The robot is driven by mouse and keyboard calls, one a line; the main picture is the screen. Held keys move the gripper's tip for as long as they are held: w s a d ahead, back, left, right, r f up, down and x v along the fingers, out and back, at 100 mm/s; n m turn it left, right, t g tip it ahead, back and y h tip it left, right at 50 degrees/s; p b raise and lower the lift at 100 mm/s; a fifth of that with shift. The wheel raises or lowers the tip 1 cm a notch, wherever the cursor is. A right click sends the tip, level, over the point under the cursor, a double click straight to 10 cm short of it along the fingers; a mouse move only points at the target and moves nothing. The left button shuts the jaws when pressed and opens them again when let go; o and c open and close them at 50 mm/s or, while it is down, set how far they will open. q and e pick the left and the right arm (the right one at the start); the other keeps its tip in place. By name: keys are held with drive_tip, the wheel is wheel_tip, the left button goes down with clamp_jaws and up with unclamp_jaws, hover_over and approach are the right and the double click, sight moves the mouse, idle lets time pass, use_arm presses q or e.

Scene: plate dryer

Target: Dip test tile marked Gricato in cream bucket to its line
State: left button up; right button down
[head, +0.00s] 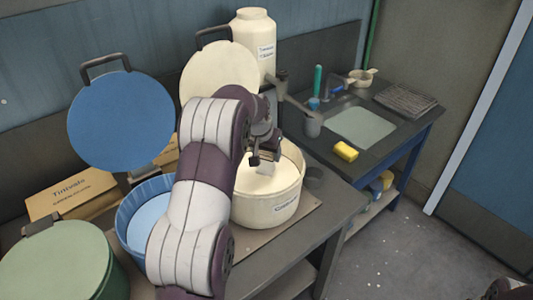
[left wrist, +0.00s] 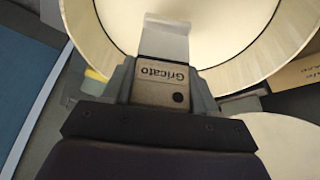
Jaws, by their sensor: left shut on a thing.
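My left gripper (head: 262,158) is over the cream bucket (head: 268,207), inside its rim as seen in the head view. It is shut on the test tile, whose brown upper part, marked Gricato with a dark hole (left wrist: 160,84), shows between the fingers in the left wrist view. The tile's pale lower part (left wrist: 165,42) points into the bucket, whose pale wall (left wrist: 255,68) curves around it. I cannot tell whether the tile's end touches the cream liquid.
A blue bucket (head: 128,222) stands left of the cream one, with a raised blue lid (head: 120,120). A green-lidded bucket (head: 55,265) is at the front left. A cream jar (head: 252,35) stands behind. A yellow sponge (head: 346,151) lies by the sink (head: 362,127).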

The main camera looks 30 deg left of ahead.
use_arm(q)
drive_tip(key=shift+r+p, duration=1.5)
drive_tip(key=shift+r, duration=0.75)
